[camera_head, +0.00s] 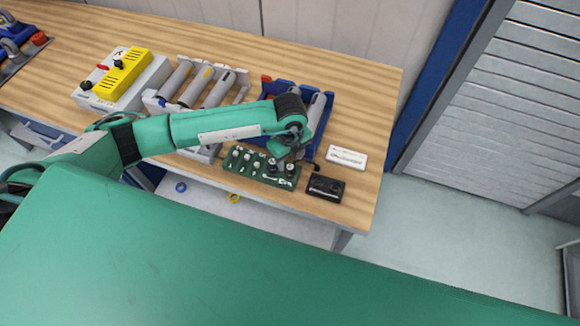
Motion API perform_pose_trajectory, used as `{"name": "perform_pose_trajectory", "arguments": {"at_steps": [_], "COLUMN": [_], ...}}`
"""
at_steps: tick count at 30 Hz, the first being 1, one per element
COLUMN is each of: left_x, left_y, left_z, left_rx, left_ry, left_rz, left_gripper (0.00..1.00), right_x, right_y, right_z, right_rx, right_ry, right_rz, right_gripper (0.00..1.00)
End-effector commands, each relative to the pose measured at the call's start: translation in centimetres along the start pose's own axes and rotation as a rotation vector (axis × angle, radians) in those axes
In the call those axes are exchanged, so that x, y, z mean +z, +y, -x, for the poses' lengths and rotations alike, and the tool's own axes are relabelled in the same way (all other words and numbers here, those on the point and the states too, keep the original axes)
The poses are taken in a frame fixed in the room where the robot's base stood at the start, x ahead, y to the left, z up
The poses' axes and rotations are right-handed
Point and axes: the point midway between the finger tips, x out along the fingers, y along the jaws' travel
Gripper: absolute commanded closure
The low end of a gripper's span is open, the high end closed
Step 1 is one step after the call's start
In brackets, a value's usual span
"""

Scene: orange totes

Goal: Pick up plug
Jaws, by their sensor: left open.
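A green holder block (229,161) sits near the front edge of the wooden table. Several small plug-like pieces (247,157) with pale and dark tops stand in it; which one is the plug I cannot tell. My left gripper (279,163) is over the right part of the holder, pointing down, with its arm reaching in from the left. It is open, close to the dark-topped pieces at that end. Whether it touches one is too small to see. My right gripper is not in view.
A black box (325,188) and a white box (347,157) lie right of the holder. A blue rack (325,118) and a grey rack (153,98) with cylinders stand behind, and a yellow-topped box (124,74) at left. The table's right end (375,130) is clear.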

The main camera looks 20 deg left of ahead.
Motion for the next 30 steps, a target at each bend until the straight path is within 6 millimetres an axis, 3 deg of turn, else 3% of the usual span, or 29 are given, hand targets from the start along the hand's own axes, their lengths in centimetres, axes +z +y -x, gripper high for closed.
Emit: {"name": "perform_pose_trajectory", "arguments": {"at_steps": [6, 12, 19, 26, 30], "left_x": [-0.2, -0.2, -0.2, -0.2, -0.2], "left_y": [0.1, 0.0, 0.0, 0.0, 0.0], "left_z": [-2.2, -4.1, -4.3, -4.3, -4.3], "left_rx": [0.004, 0.001, -0.001, -0.001, -0.001], "left_ry": [0.001, 0.003, 0.003, 0.003, 0.003], "left_rz": [0.000, 0.000, -0.001, 0.000, 0.000], "left_gripper": [0.53, 0.53, 0.53, 0.96, 1.00], "right_x": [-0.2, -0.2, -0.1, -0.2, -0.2], "right_y": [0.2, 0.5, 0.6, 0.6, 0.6], "right_z": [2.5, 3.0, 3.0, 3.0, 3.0], "right_rx": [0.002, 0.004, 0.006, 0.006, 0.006], "right_ry": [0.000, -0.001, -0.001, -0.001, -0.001], "right_rz": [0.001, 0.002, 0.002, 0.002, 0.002], "right_gripper": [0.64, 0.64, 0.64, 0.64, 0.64]}}
